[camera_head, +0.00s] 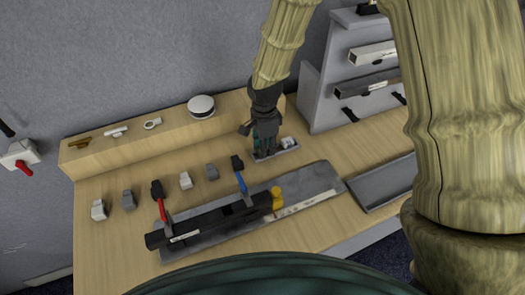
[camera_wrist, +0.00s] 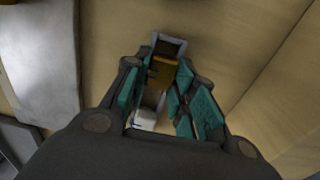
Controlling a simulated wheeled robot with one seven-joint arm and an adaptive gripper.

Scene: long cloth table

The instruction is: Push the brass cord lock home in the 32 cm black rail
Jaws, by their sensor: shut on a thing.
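The black rail (camera_head: 222,215) lies on a grey mat (camera_head: 312,181) at the table's front, with a pale label near its left end. My gripper (camera_head: 265,150) points down over a small grey tray (camera_head: 281,154) behind the mat, away from the rail. In the wrist view the teal-padded fingers (camera_wrist: 163,90) are closed around the brass cord lock (camera_wrist: 161,70), at the tray. The fingers hide part of the lock. In the head view the lock is hidden by my gripper.
A white piece (camera_head: 288,142) sits in the same tray. Red-handled (camera_head: 162,209) and blue-handled (camera_head: 242,184) tools and a yellow knob (camera_head: 277,197) are at the rail. A dark empty tray (camera_head: 385,184) lies right, below a grey rack (camera_head: 335,75).

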